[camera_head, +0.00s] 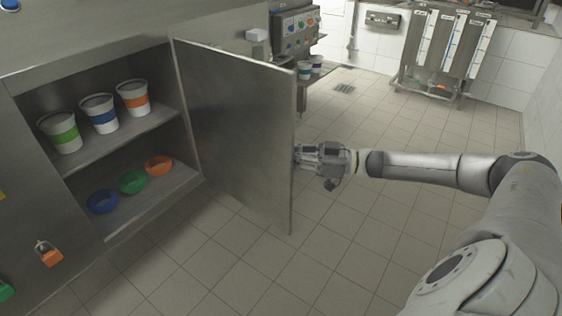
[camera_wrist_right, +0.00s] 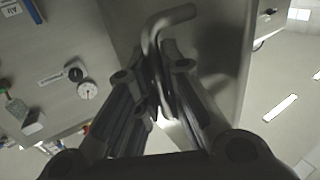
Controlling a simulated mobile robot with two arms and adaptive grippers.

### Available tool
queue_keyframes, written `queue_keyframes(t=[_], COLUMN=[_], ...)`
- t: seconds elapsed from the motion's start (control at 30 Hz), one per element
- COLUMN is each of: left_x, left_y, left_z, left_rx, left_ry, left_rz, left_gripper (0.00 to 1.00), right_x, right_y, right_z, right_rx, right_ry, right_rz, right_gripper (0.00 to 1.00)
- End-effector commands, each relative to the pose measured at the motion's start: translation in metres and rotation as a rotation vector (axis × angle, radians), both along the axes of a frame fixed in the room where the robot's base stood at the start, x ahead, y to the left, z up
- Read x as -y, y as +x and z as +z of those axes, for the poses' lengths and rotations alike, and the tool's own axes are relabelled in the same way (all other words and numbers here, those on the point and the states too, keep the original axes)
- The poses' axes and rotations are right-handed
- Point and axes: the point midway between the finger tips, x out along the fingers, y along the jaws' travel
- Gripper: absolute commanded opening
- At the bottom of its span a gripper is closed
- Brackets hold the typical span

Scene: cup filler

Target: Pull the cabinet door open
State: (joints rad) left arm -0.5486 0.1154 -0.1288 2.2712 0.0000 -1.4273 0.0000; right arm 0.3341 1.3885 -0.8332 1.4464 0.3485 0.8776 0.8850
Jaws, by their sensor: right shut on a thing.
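The steel cabinet door (camera_head: 235,125) stands wide open in the head view, swung out from the cabinet on the left. My right gripper (camera_head: 308,158) is at the door's outer side, near its free edge. In the right wrist view, my right gripper (camera_wrist_right: 158,95) is shut on the bent metal door handle (camera_wrist_right: 172,20), which runs down between the fingers. The handle is hidden behind the door in the head view. My left gripper is in neither view.
Blue, green and orange rings (camera_head: 132,182) lie below. An orange padlock (camera_head: 49,254) hangs at the cabinet front. Tiled floor (camera_head: 400,120) is clear beyond the door.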

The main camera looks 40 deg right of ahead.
Motion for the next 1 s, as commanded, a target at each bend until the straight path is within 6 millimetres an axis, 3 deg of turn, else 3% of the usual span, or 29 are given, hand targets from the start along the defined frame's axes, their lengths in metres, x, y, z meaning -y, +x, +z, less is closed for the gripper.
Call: queue_keyframes(t=[0.43,0.47,0.6,1.0], left_x=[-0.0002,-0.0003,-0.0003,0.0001], left_y=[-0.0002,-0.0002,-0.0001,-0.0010], left_z=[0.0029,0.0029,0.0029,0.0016], left_rx=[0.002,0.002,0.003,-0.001], left_ry=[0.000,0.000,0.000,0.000], left_rz=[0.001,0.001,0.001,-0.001], left_gripper=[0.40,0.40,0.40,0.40], right_x=[0.0014,0.0014,0.0016,0.0061], right_y=[-0.0002,-0.0002,-0.0002,-0.0044], right_z=[0.0006,0.0005,0.0004,-0.0009], right_rx=[-0.003,-0.003,-0.003,-0.005], right_ry=[0.009,0.009,0.007,0.002], right_rz=[0.005,0.005,0.005,0.004], right_gripper=[0.00,0.13,0.31,0.32])
